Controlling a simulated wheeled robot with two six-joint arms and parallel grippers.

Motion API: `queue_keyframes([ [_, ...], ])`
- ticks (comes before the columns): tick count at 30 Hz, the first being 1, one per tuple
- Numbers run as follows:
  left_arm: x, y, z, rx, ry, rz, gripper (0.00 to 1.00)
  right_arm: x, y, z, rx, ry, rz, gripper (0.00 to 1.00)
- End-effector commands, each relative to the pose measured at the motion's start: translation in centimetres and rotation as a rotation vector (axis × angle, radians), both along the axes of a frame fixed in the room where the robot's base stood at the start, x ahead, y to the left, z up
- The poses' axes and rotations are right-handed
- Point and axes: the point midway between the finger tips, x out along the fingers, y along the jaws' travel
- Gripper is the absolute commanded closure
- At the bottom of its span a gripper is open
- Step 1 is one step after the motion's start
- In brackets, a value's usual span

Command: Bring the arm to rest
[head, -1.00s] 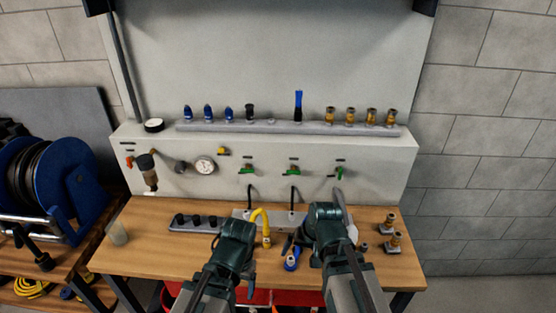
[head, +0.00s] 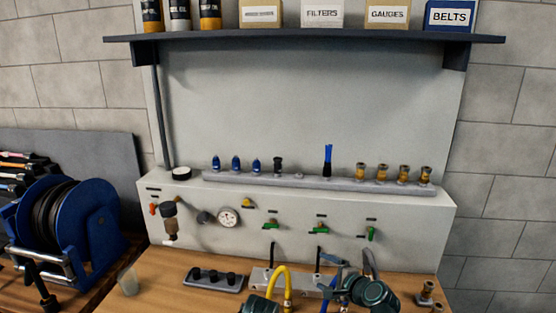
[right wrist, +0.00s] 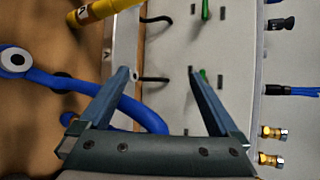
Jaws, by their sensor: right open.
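In the head view my right gripper (head: 354,268) is low at right of centre, above the bench and in front of the grey wall panel. The right wrist view shows its two fingers (right wrist: 160,75) spread wide, with nothing held between them. A blue hose (right wrist: 150,115) runs behind its left finger, apparently below it. Part of my left arm's dark green end shows at the bottom edge of the head view, by the yellow hose (head: 284,280); its fingers are hidden. A blue brush (head: 327,160) stands upright on the rail (head: 290,184).
Blue-tipped pieces (head: 235,164) and brass fittings (head: 382,173) stand along the rail. Green-handled valves (head: 318,229) and a gauge (head: 228,217) are on the panel. A black-knobbed block (head: 213,279) and a clear cup (head: 128,281) stand on the wooden bench (head: 165,292). A shelf (head: 300,39) hangs above.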

Motion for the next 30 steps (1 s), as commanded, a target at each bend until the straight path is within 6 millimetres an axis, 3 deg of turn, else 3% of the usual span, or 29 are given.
queue_keyframes([
  [7, 0.0, 0.0, -1.1, 0.0, 0.0, 0.0, 0.24, 1.0, -1.3, 0.8, 0.164, -0.027, -0.116, 0.03],
  [20, 0.0, 0.0, -1.0, 0.0, 0.0, 0.0, 0.24, 1.1, -1.5, 1.1, 0.185, -0.03, -0.13, 0.03],
  [26, 0.0, 0.0, 0.1, 0.0, 0.0, 0.0, 0.24, 0.4, -0.3, 0.7, 0.056, -0.009, -0.039, 0.03],
  [30, 0.0, 0.0, 1.5, 0.0, 0.0, 0.0, 0.24, -1.1, 1.0, -0.2, -0.142, 0.027, 0.109, 0.03],
])
